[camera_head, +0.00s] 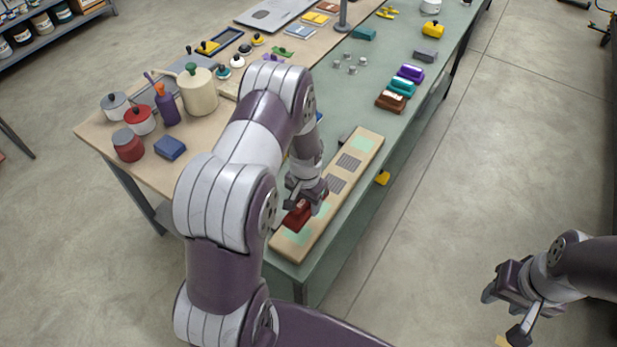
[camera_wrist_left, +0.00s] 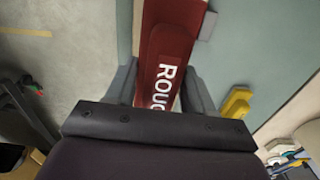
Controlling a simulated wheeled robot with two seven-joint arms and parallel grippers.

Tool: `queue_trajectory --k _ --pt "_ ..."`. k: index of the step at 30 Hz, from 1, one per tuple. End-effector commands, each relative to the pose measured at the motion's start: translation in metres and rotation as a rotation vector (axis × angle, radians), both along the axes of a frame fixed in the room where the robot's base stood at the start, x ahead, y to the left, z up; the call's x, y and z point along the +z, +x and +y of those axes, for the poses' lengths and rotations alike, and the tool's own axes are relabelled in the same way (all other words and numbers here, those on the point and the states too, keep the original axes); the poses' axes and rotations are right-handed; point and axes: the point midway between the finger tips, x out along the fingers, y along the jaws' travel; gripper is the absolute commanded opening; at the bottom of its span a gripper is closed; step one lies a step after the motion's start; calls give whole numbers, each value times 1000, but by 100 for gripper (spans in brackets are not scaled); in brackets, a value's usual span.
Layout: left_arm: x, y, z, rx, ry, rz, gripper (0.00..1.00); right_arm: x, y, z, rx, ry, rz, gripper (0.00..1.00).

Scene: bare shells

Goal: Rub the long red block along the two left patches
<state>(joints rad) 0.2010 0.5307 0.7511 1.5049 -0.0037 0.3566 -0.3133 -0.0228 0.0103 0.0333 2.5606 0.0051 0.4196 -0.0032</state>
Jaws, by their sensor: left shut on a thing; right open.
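My left gripper (camera_head: 305,201) is shut on the long red block (camera_head: 296,216), near the near end of a tan board (camera_head: 282,247). In the left wrist view the red block (camera_wrist_left: 170,45) lies between the fingers, with white lettering partly hidden by the gripper. The board carries pale green patches, one at the near end (camera_head: 297,238) and one at the far end (camera_head: 362,144), and two grey striped patches (camera_head: 348,162) (camera_head: 336,184) between. More green shows beside the gripper. I cannot tell whether the block touches the board. My right gripper (camera_head: 502,316) is open and empty over the floor.
Brown (camera_head: 390,102), teal (camera_head: 402,87) and purple (camera_head: 411,73) blocks stand beyond the board on the green tabletop. Pots, a purple bottle (camera_head: 166,106) and a blue block (camera_head: 170,147) stand on the wooden table to the left.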

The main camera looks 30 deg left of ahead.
Motion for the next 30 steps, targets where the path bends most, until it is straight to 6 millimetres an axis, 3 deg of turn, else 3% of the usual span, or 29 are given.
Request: queue_trajectory --k 3,8,21,30 --pt "-3 11 2 31 1 -4 29 -3 0 0 0 0 0 43" --pt "-14 11 2 40 1 -2 29 -12 0 0 0 0 0 43" --pt "-68 12 3 38 1 -2 29 -55 0 0 0 0 0 43" --pt "-69 12 3 38 1 -3 29 -55 1 0 0 0 0 43"
